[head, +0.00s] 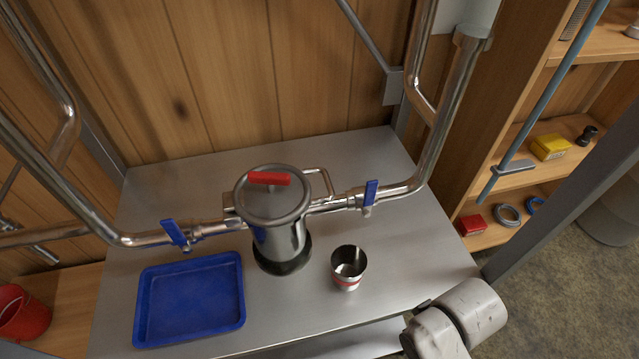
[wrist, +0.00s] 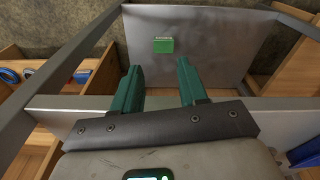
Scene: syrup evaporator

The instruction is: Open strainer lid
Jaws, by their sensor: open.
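The strainer (head: 279,237) is a metal canister on a black base on the steel table. Its round grey lid (head: 271,203) sits flat on top, looks closed, and carries a red handle (head: 269,178). My gripper (wrist: 160,85) shows in the wrist view with two green fingers apart and nothing between them. It points at a grey panel, away from the strainer, which is not in the wrist view. In the head view my arm is at the lower right, off the table's front right edge, and the fingers are out of that frame.
Steel pipes with blue-handled valves (head: 370,192) (head: 175,234) run to both sides of the strainer. A blue tray (head: 191,300) lies left and a metal cup (head: 348,268) stands right. A wooden shelf (head: 522,185) is far right. A green block (wrist: 163,46) shows ahead of the fingers.

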